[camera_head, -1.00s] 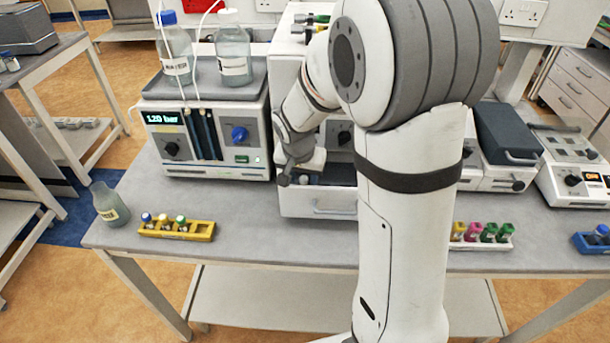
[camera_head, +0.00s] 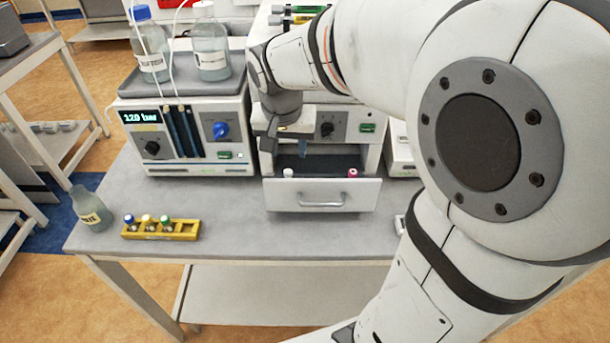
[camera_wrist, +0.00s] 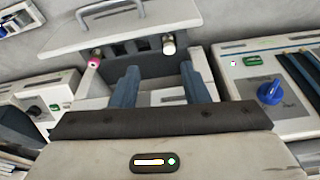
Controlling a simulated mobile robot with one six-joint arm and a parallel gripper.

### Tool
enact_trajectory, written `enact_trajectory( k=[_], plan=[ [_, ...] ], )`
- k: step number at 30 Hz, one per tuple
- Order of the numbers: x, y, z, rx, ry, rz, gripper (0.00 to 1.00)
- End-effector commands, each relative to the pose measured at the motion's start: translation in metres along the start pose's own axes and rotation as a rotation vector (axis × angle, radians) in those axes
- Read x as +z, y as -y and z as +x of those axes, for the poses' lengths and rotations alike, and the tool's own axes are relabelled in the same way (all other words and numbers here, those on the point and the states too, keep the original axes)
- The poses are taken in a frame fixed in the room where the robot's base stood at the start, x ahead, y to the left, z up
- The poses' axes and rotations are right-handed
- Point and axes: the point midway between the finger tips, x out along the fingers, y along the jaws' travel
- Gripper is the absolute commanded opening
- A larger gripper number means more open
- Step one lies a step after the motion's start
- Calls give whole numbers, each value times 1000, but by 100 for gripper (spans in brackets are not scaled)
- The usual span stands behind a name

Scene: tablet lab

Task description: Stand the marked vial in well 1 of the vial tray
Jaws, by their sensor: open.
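My gripper (camera_head: 303,152) points down over an open drawer (camera_head: 325,196) in the middle instrument. In the wrist view my gripper (camera_wrist: 159,67) is open, its two blue-grey fingers apart with nothing seen between them. A white-capped vial (camera_head: 288,173) stands in the drawer's front left and a pink-capped one (camera_head: 352,173) at its front right. The wrist view shows the white cap (camera_wrist: 168,45) and the pink cap (camera_wrist: 94,62) beyond the fingertips. I cannot tell which vial is marked.
A pressure instrument (camera_head: 180,140) with bottles on top stands left of the drawer unit. A loose bottle (camera_head: 91,209) stands left of the yellow tray. My arm hides the bench's right side. Bare bench lies between yellow tray and drawer.

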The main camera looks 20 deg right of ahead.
Motion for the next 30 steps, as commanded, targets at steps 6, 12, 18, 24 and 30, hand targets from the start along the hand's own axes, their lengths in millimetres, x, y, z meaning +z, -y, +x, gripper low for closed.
enact_trajectory(
  k=[6, 12, 18, 24, 30],
  plan=[
    [72, -48, -22, -62, -1, -210, 41],
    [121, -70, -24, -104, -11, -361, 41],
    [132, -79, -22, -115, -13, -406, 41],
    [132, -78, -22, -115, -12, -406, 41],
    [132, -78, -22, -115, -12, -405, 41]
  ],
)
